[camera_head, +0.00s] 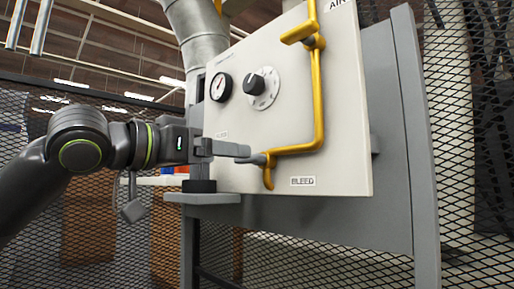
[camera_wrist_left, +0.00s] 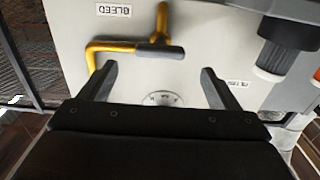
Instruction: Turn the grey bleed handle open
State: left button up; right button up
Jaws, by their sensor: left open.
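The grey bleed handle (camera_head: 258,159) is a short lever on the yellow pipe, low on the pale panel (camera_head: 335,165) and near the BLEED label (camera_head: 302,181). In the wrist view the handle (camera_wrist_left: 160,51) lies sideways across the picture at the end of a yellow pipe piece (camera_wrist_left: 112,46). My left gripper (camera_head: 243,152) reaches in from the left, its tips close to the handle. In the wrist view my left gripper (camera_wrist_left: 160,78) has its fingers wide apart with nothing held between them. The handle shows beyond the tips. My right gripper is not in view.
A pressure gauge (camera_head: 221,87) and a black dial (camera_head: 261,87) sit higher on the panel. The yellow pipe (camera_head: 318,95) runs down its right part. A black cylinder (camera_head: 199,186) stands on a grey ledge (camera_head: 205,199) below my gripper. Mesh fencing (camera_head: 465,150) stands behind.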

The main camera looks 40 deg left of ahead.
aim_at(256, 158)
pick_arm(q)
jog(key=w+p, duration=0.1)
jog(key=w, duration=0.1)
jog(key=w+p, duration=0.2)
jog(key=w, duration=0.1)
jog(key=w+p, duration=0.2)
jog(key=shift+w+d+r, duration=0.2)
jog(key=shift+w+d, duration=0.05)
jog(key=shift+d, duration=0.1)
jog(key=shift+w+f+p, duration=0.2)
jog(key=shift+w+p, duration=0.55)
jog(key=shift+p, duration=0.2)
jog(key=shift+c, duration=0.4)
jog(key=c, duration=0.9)
